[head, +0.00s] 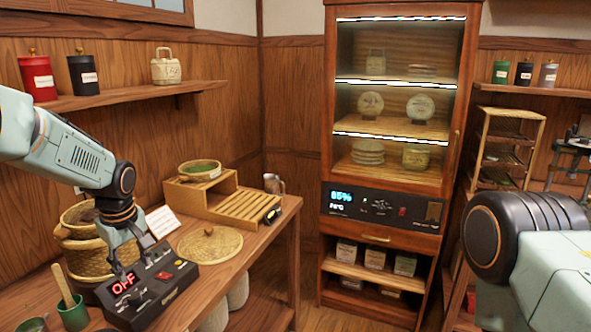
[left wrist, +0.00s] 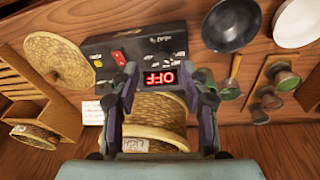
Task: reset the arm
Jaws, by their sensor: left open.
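My left arm comes in from the left in the head view. Its gripper (head: 133,257) points down over the black control box (head: 150,292), whose red display reads OFF. In the left wrist view my left gripper (left wrist: 162,82) is open, its fingers on either side of the display, with nothing between them. The control box (left wrist: 135,50) shows there with a red switch and a yellow button. I cannot tell whether the fingertips touch the box. Part of my right arm shows at the right of the head view; its gripper is out of view.
A woven steamer basket (head: 82,250) stands close behind my left gripper. A round woven lid (head: 210,245), a white card (head: 162,222) and a slatted wooden stand (head: 235,205) share the bench. A green cup (head: 73,313) is at the front left. A glass-fronted cabinet (head: 385,225) stands beyond.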

